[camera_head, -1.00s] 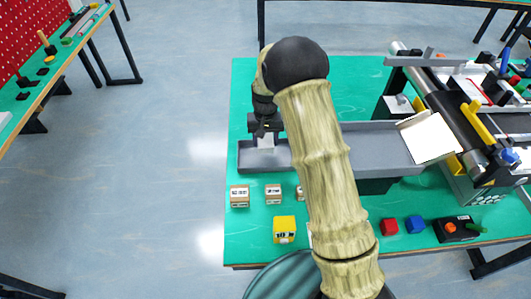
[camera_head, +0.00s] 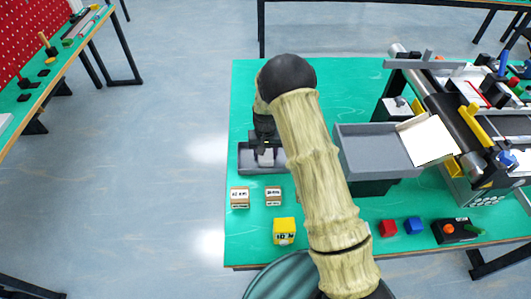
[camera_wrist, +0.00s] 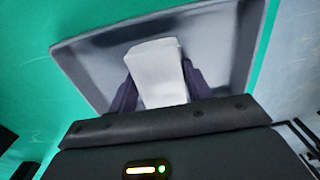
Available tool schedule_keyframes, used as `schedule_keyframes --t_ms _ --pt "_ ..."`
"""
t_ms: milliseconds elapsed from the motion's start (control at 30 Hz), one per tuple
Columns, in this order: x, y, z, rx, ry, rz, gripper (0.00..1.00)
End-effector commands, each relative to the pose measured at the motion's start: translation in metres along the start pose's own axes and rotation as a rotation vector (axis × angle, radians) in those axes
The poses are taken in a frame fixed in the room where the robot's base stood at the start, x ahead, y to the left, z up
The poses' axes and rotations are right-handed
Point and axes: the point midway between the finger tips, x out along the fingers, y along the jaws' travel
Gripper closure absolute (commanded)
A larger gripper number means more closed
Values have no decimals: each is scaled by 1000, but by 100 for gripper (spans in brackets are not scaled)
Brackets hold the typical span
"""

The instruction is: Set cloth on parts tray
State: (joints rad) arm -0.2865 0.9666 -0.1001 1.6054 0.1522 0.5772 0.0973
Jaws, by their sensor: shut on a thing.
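My gripper (camera_head: 265,150) is shut on a pale, whitish folded cloth (camera_wrist: 158,72), with a dark finger on each side of it in the wrist view. The cloth also shows as a small pale patch (camera_head: 266,158) under the gripper in the head view. The grey parts tray (camera_head: 246,160) is on the green table below, and the cloth is over its middle area. The tray's floor and raised rim (camera_wrist: 95,62) show in the wrist view. Whether the cloth touches the tray floor I cannot tell. My arm hides part of the table beside the tray.
A second grey bin (camera_head: 375,150) with a white sheet (camera_head: 427,140) adjoins the conveyor (camera_head: 455,115).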

Motion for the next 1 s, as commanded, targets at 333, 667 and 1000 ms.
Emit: schedule_keyframes --t_ms 333,667,1000 --pt "2 0 0 0 0 0 29" --pt "-1 0 0 0 0 0 29" --pt "-46 0 -1 -1 5 -1 29"
